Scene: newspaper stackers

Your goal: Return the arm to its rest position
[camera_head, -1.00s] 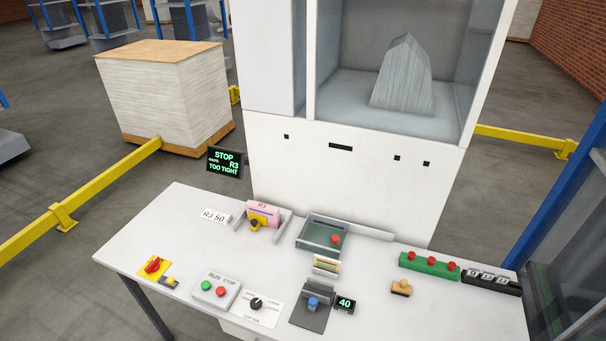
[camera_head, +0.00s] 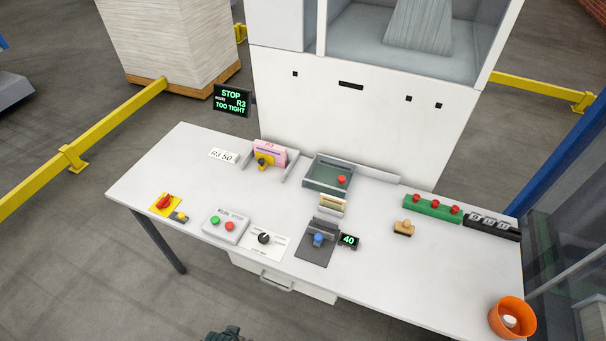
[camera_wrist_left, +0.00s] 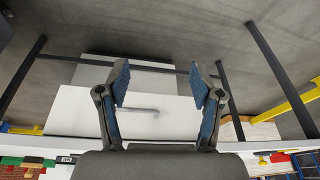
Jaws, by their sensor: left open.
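My left gripper (camera_wrist_left: 161,82) is open and empty in the left wrist view, its two blue-padded fingers spread apart. Behind it are a white drawer front with a grey handle (camera_wrist_left: 140,108), dark table legs and grey floor. In the head view, a small dark part at the bottom edge, left of centre, looks like part of my arm. It is apart from everything on the white table (camera_head: 395,280). My right gripper shows in neither view.
The table carries a red rotary switch (camera_head: 164,203), a run/stop box (camera_head: 224,227), a blue-knobbed device (camera_head: 317,240), a green tray (camera_head: 328,174) and an orange bowl (camera_head: 512,317). Floor is clear at front left.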

